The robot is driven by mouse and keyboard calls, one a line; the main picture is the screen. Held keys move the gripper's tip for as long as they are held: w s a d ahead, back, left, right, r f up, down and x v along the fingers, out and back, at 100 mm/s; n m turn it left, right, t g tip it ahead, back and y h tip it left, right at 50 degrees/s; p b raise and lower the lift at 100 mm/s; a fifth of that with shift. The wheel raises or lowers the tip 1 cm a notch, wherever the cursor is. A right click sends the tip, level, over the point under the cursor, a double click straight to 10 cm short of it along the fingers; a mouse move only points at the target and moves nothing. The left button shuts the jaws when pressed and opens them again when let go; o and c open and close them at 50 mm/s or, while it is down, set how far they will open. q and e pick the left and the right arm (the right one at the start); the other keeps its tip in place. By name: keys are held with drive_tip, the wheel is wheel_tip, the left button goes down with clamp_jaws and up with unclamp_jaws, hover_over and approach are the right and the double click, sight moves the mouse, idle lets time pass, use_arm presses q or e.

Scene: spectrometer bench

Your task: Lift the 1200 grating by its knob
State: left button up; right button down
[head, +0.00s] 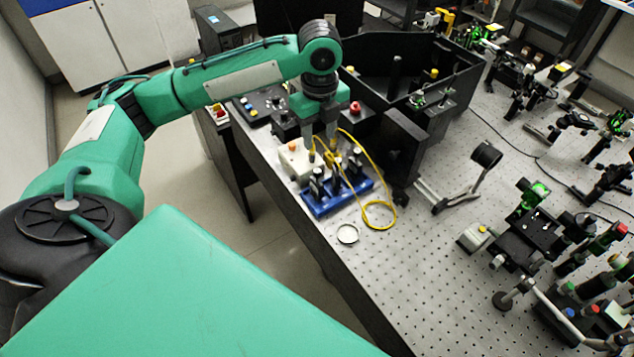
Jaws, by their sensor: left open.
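A blue rack (343,200) stands on the perforated bench and holds several dark upright pieces with small knobs. Their labels are too small to read, so I cannot tell which is the 1200 grating. My left gripper (322,148) points down just above the back of the rack, with its jaws open. Its fingers partly hide the back of the rack, and I cannot tell whether a knob lies between them. My right gripper is not in view.
A yellow cable (382,213) loops around the rack's right side. A pale box (294,160) stands left of it and a small round dish (347,234) in front. A black open enclosure (455,72) is behind. Optics (530,238) crowd the right; the bench's front middle is clear.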

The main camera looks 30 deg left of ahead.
use_arm(q)
hover_over(317, 170)
drive_tip(key=f, duration=0.4)
drive_tip(key=shift+w+f+p, duration=0.25)
drive_tip(key=shift+w+p, duration=0.05)
drive_tip(key=f, duration=0.1)
drive_tip(key=f+p, duration=0.1)
drive_tip(key=f, duration=0.1)
drive_tip(key=f+p, duration=0.1)
drive_tip(key=shift+s+f, duration=0.4)
drive_tip(key=shift+f, duration=0.25)
clamp_jaws()
